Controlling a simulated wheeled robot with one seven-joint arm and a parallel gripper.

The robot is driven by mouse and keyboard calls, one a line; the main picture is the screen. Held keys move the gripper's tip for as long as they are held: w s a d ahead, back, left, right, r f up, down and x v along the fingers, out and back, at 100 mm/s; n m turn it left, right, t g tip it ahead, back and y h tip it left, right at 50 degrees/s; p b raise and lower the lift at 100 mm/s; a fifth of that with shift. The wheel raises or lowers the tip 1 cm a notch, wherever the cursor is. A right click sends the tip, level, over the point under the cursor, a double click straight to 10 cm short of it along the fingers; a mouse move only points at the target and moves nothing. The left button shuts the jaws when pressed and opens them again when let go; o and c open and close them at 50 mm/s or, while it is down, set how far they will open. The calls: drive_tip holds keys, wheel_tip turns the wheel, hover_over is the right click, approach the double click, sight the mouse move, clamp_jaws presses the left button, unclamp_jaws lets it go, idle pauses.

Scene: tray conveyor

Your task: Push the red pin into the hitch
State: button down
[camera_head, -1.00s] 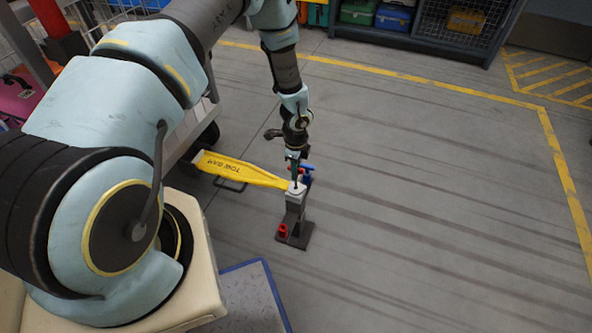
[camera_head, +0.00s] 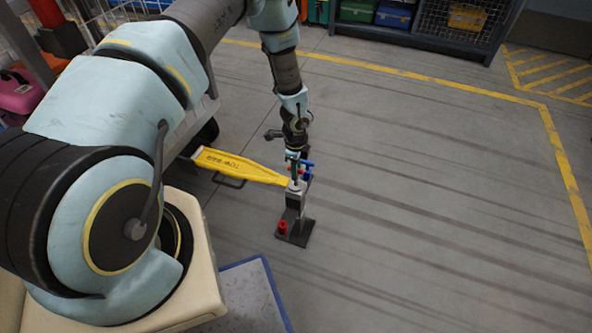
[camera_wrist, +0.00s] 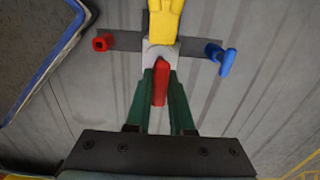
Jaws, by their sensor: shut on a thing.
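My gripper (camera_head: 296,162) points down over the end of the yellow tow bar (camera_head: 240,168). Its green fingers (camera_wrist: 160,98) are shut on the red pin (camera_wrist: 160,82) in the wrist view. The pin is just in front of the grey hitch head (camera_wrist: 160,56), where the tow bar (camera_wrist: 165,20) ends. I cannot tell how deep the pin sits in the hitch. In the head view the hitch stand (camera_head: 294,204) rises from a dark base plate (camera_head: 302,236), and my fingers mostly hide the pin.
A small red piece (camera_head: 282,226) stands on the base plate; a red piece also shows at left in the wrist view (camera_wrist: 103,43). A blue handle (camera_wrist: 227,61) is at right. Open floor (camera_head: 430,190) lies to the right; a cart wheel (camera_head: 206,135) is at left.

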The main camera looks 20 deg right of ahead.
drive_tip(key=shift+f+b, duration=1.2)
drive_tip(key=shift+f, duration=0.55)
drive_tip(key=c, duration=0.7)
unclamp_jaws()
drive_tip(key=shift+r, duration=0.15)
wheel_tip(320, 180, up, 11)
drive_tip(key=shift+f+p, duration=0.15)
drive_tip(key=shift+p, duration=0.3)
